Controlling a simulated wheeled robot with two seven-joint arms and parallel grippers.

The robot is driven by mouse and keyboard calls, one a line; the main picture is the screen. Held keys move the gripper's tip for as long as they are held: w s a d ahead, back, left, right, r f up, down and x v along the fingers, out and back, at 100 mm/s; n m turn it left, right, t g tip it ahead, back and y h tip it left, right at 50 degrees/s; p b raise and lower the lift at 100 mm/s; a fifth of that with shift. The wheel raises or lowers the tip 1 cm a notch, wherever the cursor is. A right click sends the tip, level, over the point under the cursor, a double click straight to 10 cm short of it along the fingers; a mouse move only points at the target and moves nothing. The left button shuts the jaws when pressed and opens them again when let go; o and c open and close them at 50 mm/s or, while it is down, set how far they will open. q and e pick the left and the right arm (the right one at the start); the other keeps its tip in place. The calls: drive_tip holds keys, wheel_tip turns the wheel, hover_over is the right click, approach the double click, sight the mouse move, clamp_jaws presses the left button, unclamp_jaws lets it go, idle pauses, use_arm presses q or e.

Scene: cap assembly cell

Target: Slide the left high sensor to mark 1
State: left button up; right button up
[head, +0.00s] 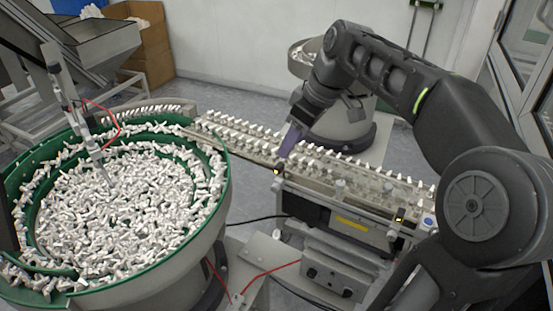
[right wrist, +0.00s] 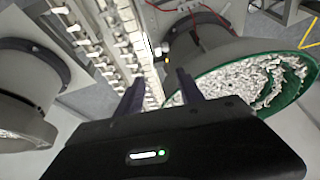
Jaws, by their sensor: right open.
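The left high sensor (head: 277,171) is a small dark block with a yellow light at the left end of the feeder track's front side. My right gripper (head: 285,152) points down just above and behind it in the head view. In the right wrist view my right gripper (right wrist: 160,77) has its two dark fingers apart with nothing between them. A small block with an orange light, apparently the sensor (right wrist: 166,56), shows just beyond the fingertips. I cannot tell whether a finger touches it. Mark 1 cannot be made out. My left gripper is not in view.
The track (head: 340,182) carries rows of white caps. A large green-rimmed bowl (head: 226,172) full of white parts stands left, with a probe pole over it. Another bowl feeder (head: 345,125) stands behind.

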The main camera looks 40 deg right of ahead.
sight(279, 165)
drive_tip(key=p+x, duration=0.1)
drive_tip(key=x, duration=0.6)
drive_tip(key=shift+f, duration=0.4)
drive_tip(key=shift+c, duration=0.6)
clamp_jaws()
idle(0.6)
